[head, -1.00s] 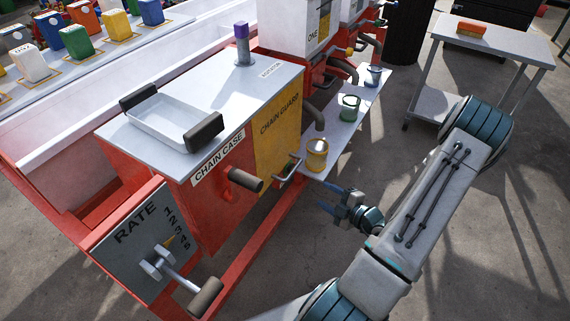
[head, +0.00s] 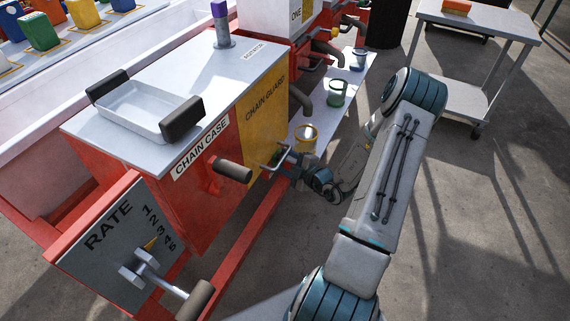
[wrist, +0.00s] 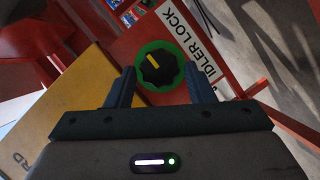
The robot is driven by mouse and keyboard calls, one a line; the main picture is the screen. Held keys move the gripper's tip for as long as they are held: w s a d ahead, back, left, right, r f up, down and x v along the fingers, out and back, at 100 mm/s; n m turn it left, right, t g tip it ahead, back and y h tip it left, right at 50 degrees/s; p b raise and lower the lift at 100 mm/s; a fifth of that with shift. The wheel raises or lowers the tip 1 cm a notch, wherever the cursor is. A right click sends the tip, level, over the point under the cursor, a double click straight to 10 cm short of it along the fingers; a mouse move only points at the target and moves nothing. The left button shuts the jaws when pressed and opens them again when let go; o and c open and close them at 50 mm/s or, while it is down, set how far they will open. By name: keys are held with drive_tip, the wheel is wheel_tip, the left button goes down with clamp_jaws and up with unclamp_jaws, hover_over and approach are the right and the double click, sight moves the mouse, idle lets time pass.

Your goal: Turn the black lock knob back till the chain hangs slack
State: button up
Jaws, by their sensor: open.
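The black lock knob (wrist: 158,68) shows in the wrist view as a ridged round knob with a yellow pointer mark, set on a green disc beside the label IDLER LOCK (wrist: 190,38). My gripper (wrist: 160,85) is open, one finger on each side of the knob. I cannot tell whether the fingers touch it. In the head view my gripper (head: 284,158) is beside the yellow chain guard (head: 268,110), near a metal handle; the knob does not show there. The chain is not in view.
The red chain case (head: 200,205) has a crank handle (head: 231,171) sticking out left of my gripper. A rate lever (head: 180,290) stands in front. Several small cups, one yellow (head: 306,136), stand on a shelf behind.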

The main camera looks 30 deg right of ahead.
drive_tip(key=shift+w+a, duration=0.1)
drive_tip(key=shift+w, duration=0.2)
drive_tip(key=c, duration=0.7)
